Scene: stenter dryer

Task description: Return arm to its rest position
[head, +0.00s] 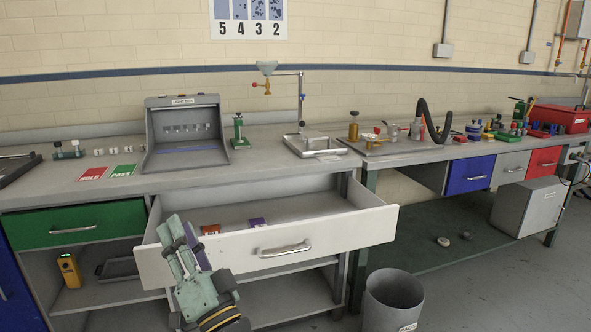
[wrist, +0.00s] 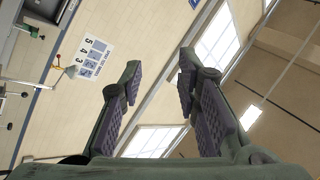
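My gripper (head: 184,245) shows in the head view at the lower left of centre, pointing up in front of the open white drawer (head: 290,246). In the wrist view my gripper (wrist: 160,85) has its two dark-padded fingers well apart, with nothing between them. The wrist view looks up past the fingers at the wall, the ceiling and the windows. In the head view my gripper overlaps the drawer's left front corner; I cannot tell whether it touches it.
A grey bin (head: 393,299) stands on the floor to the right.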

